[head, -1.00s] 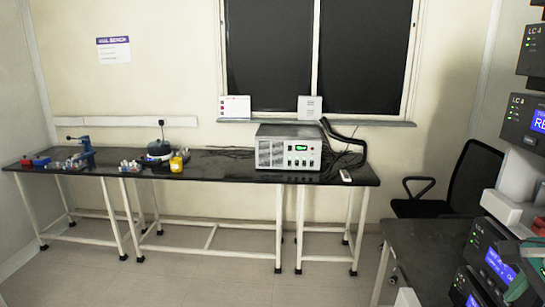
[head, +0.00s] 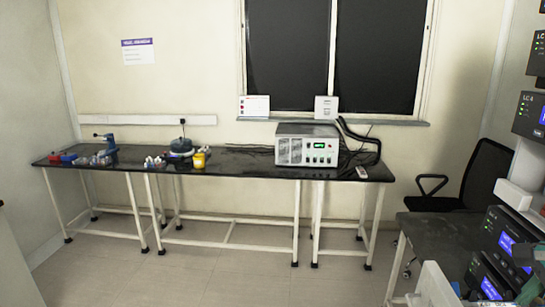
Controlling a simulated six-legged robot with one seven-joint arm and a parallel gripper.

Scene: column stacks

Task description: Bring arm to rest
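My gripper cannot be made out in the head view. The only candidates are pale and greenish shapes low at the right edge, in front of the stacked instruments, and I cannot tell whether they belong to my arm. No object is seen held.
A long black bench (head: 230,168) on white legs runs along the far wall, bearing a grey power unit (head: 307,145) and a yellow jar (head: 199,160). Stacked instruments (head: 497,238) and a dark table (head: 437,230) stand at right, near a black chair (head: 480,172). The floor (head: 200,275) ahead is clear.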

